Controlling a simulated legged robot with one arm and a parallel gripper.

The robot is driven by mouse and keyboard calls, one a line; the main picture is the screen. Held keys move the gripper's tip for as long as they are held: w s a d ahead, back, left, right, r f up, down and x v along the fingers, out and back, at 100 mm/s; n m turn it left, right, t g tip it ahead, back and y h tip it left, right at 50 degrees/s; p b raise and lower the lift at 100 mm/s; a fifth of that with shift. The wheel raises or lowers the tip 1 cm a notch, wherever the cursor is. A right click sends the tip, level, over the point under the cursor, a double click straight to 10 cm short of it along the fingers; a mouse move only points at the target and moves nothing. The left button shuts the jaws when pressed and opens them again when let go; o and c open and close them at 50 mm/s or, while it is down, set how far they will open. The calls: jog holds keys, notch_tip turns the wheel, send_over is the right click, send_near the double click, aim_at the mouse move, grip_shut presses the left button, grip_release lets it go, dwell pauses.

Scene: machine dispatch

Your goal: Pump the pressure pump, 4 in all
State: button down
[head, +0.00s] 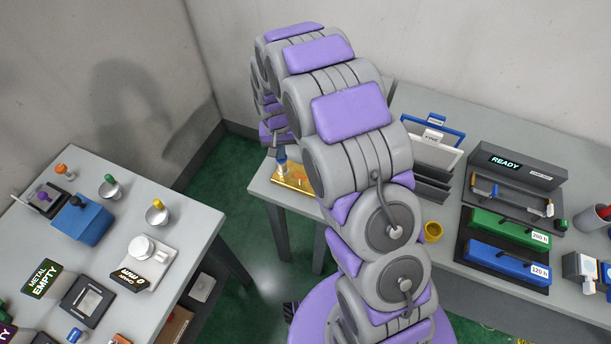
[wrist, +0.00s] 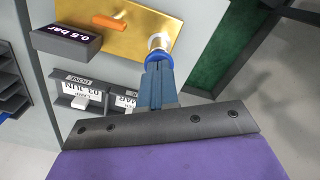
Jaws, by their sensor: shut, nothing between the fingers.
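The pressure pump stands on a gold base plate (wrist: 95,25). In the wrist view it shows a pale shaft (wrist: 158,41) and a blue cap (wrist: 159,58). My gripper (wrist: 157,68) is shut and empty, with its fingertips at the blue cap; they overlap it in the picture, and I cannot tell whether they touch. A dark display (wrist: 68,40) beside the plate reads 0.5 bar.
An orange handle (wrist: 109,22) lies on the gold plate. Date cards (wrist: 92,93) stand near the plate. A left table (head: 185,225) holds several small items. Green floor lies between.

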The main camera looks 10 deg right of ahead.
jog(key=shift+r+p, duration=0.4)
jog(key=shift+r, duration=1.3)
jog(key=shift+f, duration=0.2)
jog(key=shift+f+b, duration=0.4)
jog(key=shift+f, duration=1.65)
jog(key=shift+r, duration=0.15)
jog(key=shift+r+p, duration=0.55)
jog(key=shift+r, duration=1.55)
jog(key=shift+f, duration=0.15)
